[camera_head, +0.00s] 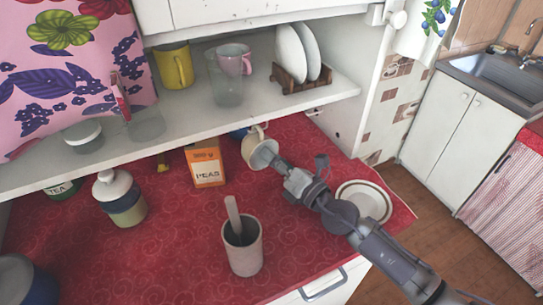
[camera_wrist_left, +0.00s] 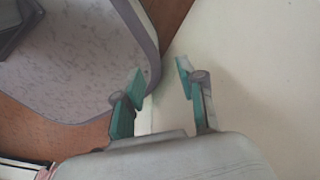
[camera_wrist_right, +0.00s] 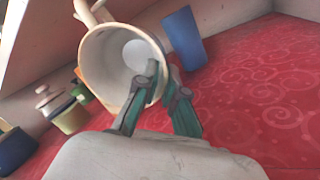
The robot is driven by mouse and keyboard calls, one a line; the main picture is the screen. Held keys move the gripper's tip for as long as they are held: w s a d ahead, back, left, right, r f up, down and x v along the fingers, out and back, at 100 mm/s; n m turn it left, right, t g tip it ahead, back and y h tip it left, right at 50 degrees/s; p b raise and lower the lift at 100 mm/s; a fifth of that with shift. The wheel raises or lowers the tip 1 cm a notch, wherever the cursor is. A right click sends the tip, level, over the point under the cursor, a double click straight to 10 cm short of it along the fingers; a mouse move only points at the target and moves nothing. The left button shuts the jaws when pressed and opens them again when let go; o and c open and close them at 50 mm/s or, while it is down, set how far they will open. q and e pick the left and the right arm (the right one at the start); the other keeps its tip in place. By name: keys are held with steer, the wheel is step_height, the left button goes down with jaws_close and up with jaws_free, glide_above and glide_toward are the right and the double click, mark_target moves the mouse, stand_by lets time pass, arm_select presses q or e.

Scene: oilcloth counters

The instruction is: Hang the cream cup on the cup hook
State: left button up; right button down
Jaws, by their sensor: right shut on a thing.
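The cream cup (camera_head: 257,148) is just under the front edge of the shelf, above the red counter. It is tilted, with its mouth toward my right gripper (camera_head: 270,158). In the right wrist view the cup (camera_wrist_right: 95,62) shows its open mouth and its handle at the upper left. My right gripper (camera_wrist_right: 160,95) is shut on the cup's rim wall, one finger inside and one outside. My left gripper (camera_wrist_left: 160,85) shows only in the left wrist view, open and empty. I cannot make out the cup hook in these views.
The shelf (camera_head: 300,108) overhangs the counter and carries a yellow mug (camera_head: 174,68), a pink cup and a plate rack. On the red counter stand a peas box (camera_head: 206,165), a utensil pot (camera_head: 243,250), a lidded jar (camera_head: 122,200) and a plate (camera_head: 383,207). A blue cup (camera_wrist_right: 184,38) stands behind the cream cup.

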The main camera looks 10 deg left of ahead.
steer(key=c, duration=1.2)
jaws_free()
steer(key=v, duration=1.2)
